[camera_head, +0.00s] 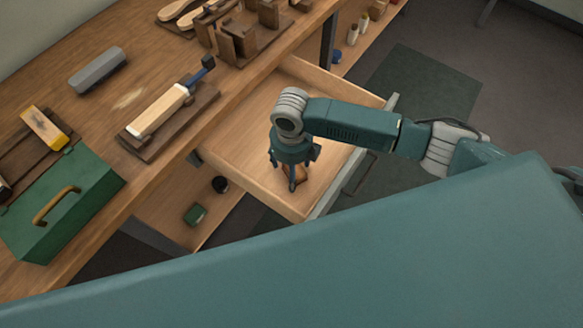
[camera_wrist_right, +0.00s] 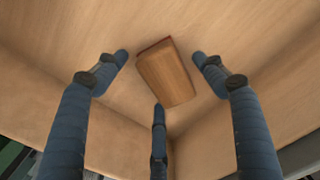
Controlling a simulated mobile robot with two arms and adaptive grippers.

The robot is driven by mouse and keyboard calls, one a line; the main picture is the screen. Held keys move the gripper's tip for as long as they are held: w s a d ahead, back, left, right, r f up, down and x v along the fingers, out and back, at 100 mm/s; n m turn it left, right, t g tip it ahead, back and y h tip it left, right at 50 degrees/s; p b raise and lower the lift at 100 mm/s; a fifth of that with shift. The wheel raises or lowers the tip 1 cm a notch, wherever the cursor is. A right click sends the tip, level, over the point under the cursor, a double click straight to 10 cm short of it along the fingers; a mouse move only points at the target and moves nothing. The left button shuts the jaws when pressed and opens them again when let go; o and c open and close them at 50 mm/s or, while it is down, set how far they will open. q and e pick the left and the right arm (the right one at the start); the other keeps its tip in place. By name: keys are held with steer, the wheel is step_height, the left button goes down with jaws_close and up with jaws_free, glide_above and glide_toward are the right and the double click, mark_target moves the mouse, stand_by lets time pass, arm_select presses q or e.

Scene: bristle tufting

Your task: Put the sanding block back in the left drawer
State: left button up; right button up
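The sanding block, a small wooden block with a reddish edge (camera_wrist_right: 166,74), lies in the open drawer (camera_head: 245,115), near a corner in the right wrist view. In the head view only a brown bit of it (camera_head: 302,172) shows below my right gripper (camera_head: 291,183). My right gripper points down inside the drawer. In the right wrist view its three fingers (camera_wrist_right: 161,80) are spread around the block, with gaps between them and it. My left gripper is not in view.
The workbench (camera_head: 150,60) holds a grey block (camera_head: 98,70), a clamped wooden piece (camera_head: 158,108), a green toolbox (camera_head: 62,205) and a yellow-topped tool (camera_head: 44,128). A shelf below holds small items. The rest of the drawer looks empty.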

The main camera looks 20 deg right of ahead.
step_height(320, 180, up, 12)
steer(key=shift+r, duration=0.2)
stand_by(0.4)
stand_by(0.4)
